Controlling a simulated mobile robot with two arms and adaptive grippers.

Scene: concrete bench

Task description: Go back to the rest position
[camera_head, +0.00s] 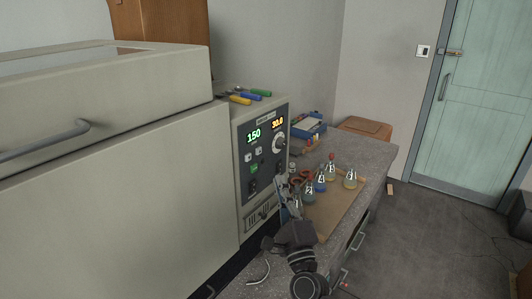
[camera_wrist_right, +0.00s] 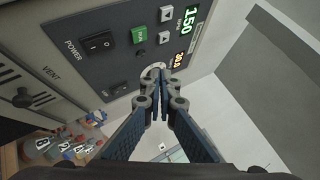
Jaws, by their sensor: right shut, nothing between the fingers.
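My right gripper (camera_head: 283,188) is in front of the control panel of the beige machine in the head view, above the bench. In the right wrist view its two fingers (camera_wrist_right: 161,95) are together and hold nothing. The panel (camera_wrist_right: 110,65) fills the upper left of that view, with a black power switch (camera_wrist_right: 98,43) and a green button (camera_wrist_right: 139,34). The fingertips overlap the round knob (camera_wrist_right: 153,70) in that picture; I cannot tell whether they touch it. The displays read 150 and 30.0. My left gripper is not in view.
Several numbered flasks (camera_head: 321,182) stand on a brown board (camera_head: 332,210) on the concrete bench (camera_head: 372,158), close to my right gripper. A blue box (camera_head: 309,126) stands behind them. Coloured-handled tools (camera_head: 250,96) lie on the machine's top. Open floor (camera_head: 430,235) lies to the right.

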